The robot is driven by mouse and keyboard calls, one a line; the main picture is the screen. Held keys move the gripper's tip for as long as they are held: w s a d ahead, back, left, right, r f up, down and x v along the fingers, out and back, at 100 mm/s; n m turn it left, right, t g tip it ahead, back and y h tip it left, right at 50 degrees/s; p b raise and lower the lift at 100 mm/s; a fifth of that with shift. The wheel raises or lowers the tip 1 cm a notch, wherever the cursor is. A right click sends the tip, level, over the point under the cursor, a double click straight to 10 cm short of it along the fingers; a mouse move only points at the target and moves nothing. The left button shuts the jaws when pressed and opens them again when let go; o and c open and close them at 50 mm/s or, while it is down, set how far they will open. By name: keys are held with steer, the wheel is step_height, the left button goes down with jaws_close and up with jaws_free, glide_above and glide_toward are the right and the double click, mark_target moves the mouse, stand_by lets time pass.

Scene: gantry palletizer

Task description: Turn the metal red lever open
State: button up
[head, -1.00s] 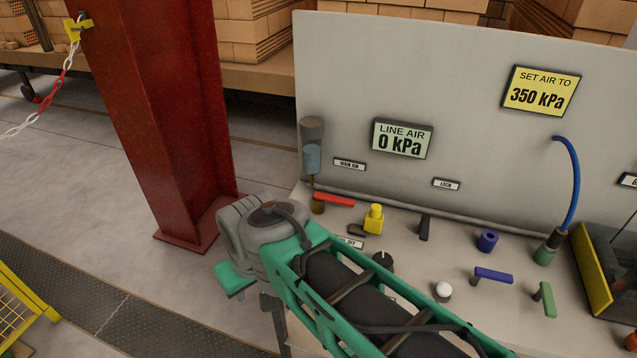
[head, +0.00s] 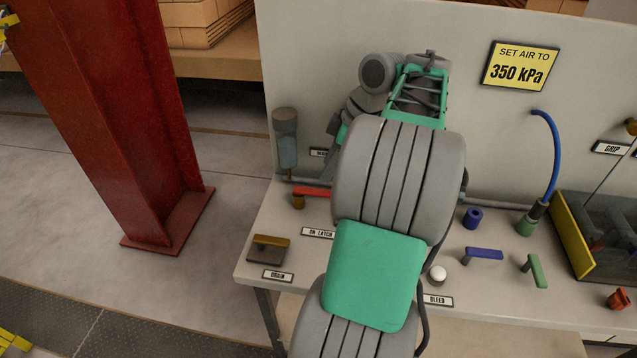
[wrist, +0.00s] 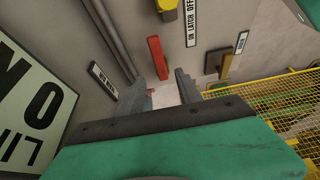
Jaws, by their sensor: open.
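The red lever (head: 314,192) is a flat red bar on a brassy valve base at the left of the bench, below the clear cylinder, lying sideways. In the wrist view the red lever (wrist: 157,58) shows beyond the fingertips, roughly between their lines. My gripper (wrist: 158,85) is open and empty, its two dark fingers spread apart. It appears clear of the lever. In the head view my arm hides much of the bench middle, and my fingers are hard to make out near the panel.
A yellow block (wrist: 167,6) stands beside the lever. The drain handle (head: 271,241) sits at the bench's front left. The clear cylinder (head: 286,140) is on the panel behind the lever. A red column (head: 125,110) stands left of the bench.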

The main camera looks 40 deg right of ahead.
mark_target(314, 190)
steer(key=b+x, duration=0.2)
steer(key=x, duration=0.5)
steer(key=shift+w+f, duration=0.15)
steer(key=shift+f, duration=0.2)
jaws_close()
steer(key=shift+r, duration=0.1)
stand_by(0.9)
